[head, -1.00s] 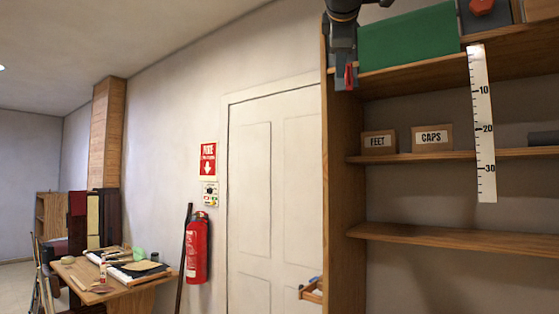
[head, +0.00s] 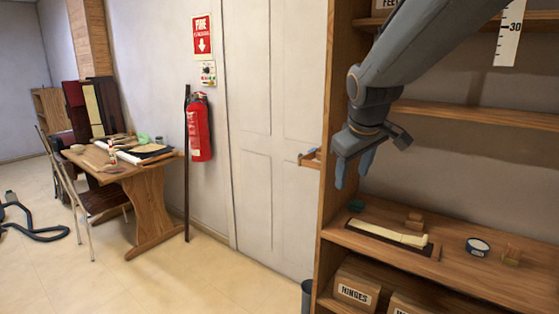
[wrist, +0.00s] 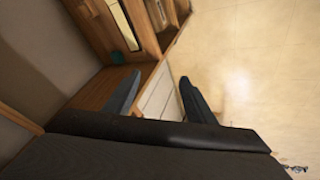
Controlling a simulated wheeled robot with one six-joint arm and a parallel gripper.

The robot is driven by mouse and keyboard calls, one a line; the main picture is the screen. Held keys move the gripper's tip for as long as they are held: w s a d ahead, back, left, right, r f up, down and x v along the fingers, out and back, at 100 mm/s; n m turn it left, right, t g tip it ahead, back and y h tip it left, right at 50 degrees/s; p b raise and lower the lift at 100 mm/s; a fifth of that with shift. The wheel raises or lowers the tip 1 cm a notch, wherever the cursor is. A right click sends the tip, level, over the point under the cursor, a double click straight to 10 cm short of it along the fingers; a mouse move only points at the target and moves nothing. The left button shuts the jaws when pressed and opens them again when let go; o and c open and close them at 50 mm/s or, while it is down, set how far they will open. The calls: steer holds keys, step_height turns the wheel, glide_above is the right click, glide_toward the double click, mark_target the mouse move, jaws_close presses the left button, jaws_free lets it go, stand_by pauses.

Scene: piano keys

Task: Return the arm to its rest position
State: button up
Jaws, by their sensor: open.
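My arm comes in from the upper right of the head view. My gripper (head: 353,172) points down beside the left upright of the wooden shelf unit, above a lower shelf. Its two fingers are apart with nothing between them. In the wrist view my gripper (wrist: 158,90) also shows two separated dark fingers, with the shelf edge and pale floor beyond. Part of the arm hides some of the shelf back.
The lower shelf (head: 459,275) holds a tray with pale piano keys (head: 400,234), a tape roll (head: 478,247), small wooden blocks (head: 511,255) and a teal item (head: 356,206). A HINGES box (head: 356,287) sits below. A fire extinguisher (head: 199,128) hangs left of the door.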

steer(key=s+d+f+m+g+b, duration=0.1)
steer(key=s+f+m+g, duration=0.1)
steer(key=s+f, duration=0.9)
step_height(320, 180, down, 4)
steer(key=shift+s+r+m+g+y, duration=0.1)
steer(key=shift+s+m+g+y, duration=0.25)
steer(key=shift+m, duration=0.35)
steer(key=s+f+m, duration=0.1)
steer(key=s+f, duration=0.1)
steer(key=s, duration=0.1)
steer(key=s+f+g, duration=0.1)
steer(key=s+f, duration=0.1)
steer(key=s, duration=0.1)
steer(key=s+f+m+g+b, duration=0.1)
steer(key=s+f, duration=0.2)
steer(key=shift+d+f+m, duration=0.1)
steer(key=shift+d+m, duration=0.15)
steer(key=shift+m, duration=0.05)
steer(key=shift+c, duration=0.4)
